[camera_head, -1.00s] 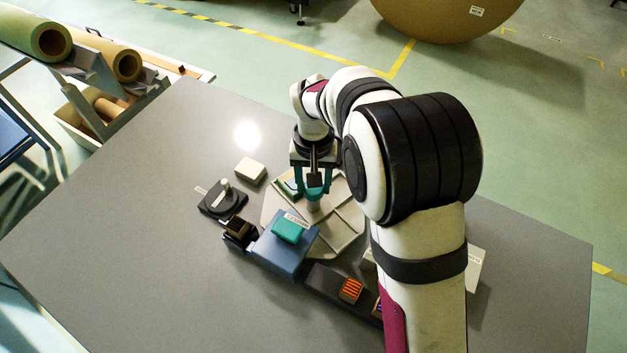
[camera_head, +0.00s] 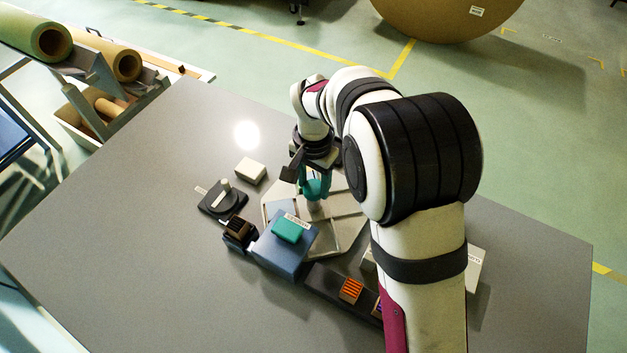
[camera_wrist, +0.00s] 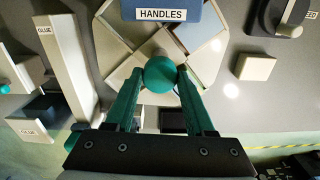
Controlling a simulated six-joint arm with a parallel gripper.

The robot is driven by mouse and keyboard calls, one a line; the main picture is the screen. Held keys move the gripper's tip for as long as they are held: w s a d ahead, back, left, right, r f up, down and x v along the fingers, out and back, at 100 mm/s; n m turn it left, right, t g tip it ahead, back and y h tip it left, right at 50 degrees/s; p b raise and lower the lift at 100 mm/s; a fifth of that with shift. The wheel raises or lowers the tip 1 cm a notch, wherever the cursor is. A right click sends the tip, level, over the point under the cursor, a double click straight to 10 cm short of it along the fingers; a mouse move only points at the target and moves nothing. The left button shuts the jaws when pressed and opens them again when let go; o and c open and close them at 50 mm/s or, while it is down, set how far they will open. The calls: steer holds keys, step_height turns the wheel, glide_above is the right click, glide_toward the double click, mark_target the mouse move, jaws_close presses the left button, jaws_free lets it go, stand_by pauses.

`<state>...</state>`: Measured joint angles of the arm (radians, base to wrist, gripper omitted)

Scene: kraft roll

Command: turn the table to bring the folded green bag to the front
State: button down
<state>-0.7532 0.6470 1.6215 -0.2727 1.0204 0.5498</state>
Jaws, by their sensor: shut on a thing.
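The round pale turntable (camera_head: 350,228) lies flat on the grey table, with raised dividers between its sections. A post with a green ball knob (camera_wrist: 160,75) rises at its middle. My gripper (camera_head: 316,188) is shut on this knob from above, with one teal finger on each side, as the wrist view (camera_wrist: 160,82) shows. The sections at the turntable's near left look empty. I cannot make out the folded green bag in either view now; my gripper and arm hide part of the turntable's far side.
A blue box (camera_head: 268,251) labelled HANDLES, with a teal block (camera_head: 287,229) on top, stands close at the turntable's near left. A black rotary switch (camera_head: 222,201) and a cream block (camera_head: 250,171) are left. A dark strip with an orange-striped block (camera_head: 351,290) runs in front.

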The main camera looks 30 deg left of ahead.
steer(key=shift+m, duration=3.9)
steer(key=shift+c, duration=1.3)
jaws_free()
step_height(320, 180, up, 16)
steer(key=shift+f, duration=0.1)
